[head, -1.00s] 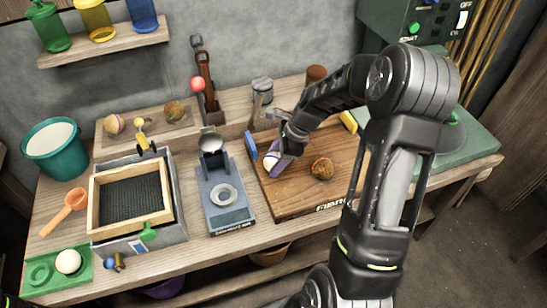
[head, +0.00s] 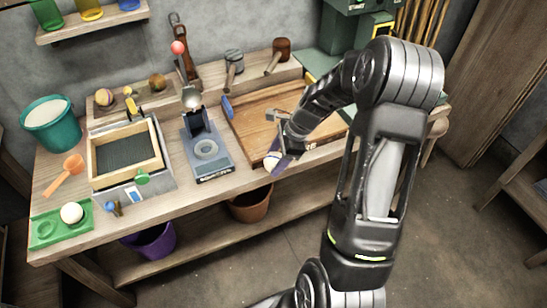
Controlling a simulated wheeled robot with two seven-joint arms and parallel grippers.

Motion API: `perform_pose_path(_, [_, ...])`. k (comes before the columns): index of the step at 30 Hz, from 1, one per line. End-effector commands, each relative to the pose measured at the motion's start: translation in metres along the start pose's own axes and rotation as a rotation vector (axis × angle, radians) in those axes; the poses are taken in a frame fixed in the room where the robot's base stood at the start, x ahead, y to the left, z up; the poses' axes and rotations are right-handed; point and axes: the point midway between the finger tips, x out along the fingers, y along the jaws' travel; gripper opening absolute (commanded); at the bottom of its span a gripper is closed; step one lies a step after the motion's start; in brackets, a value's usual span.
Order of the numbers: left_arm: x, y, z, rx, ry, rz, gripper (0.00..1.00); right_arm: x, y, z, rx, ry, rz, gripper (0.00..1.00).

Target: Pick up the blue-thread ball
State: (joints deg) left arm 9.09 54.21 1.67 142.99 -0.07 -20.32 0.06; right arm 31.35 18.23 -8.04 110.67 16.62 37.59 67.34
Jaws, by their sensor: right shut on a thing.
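My right gripper (head: 279,155) is shut on a pale ball with blue-violet bands, the blue-thread ball (head: 271,164). The fingers and my forearm hide part of the ball. It is at the front left edge of the wooden board (head: 262,113); I cannot tell how far above it. A pale striped ball (head: 104,97) and a brown ball (head: 157,82) rest on the raised ledge at the back left. My left gripper is not in view.
Further left are a framed screen box (head: 125,152), a teal bucket (head: 52,124) and a green tray (head: 46,230) with a white ball (head: 71,213). Below are a purple bucket (head: 152,241) and a brown pot (head: 250,206).

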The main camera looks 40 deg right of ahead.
Motion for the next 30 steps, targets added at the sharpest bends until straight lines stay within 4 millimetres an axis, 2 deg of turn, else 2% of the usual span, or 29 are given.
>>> perform_pose_path(24, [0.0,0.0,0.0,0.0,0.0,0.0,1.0,0.0,0.0,0.0,-0.005,-0.001,0.002,0.07])
perform_pose_path(27, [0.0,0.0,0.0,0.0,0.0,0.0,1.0,0.001,0.001,0.009,-0.04,-0.007,0.016,0.07])
perform_pose_path(30, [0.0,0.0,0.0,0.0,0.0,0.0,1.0,0.003,0.004,0.031,-0.132,-0.023,0.053,0.07])
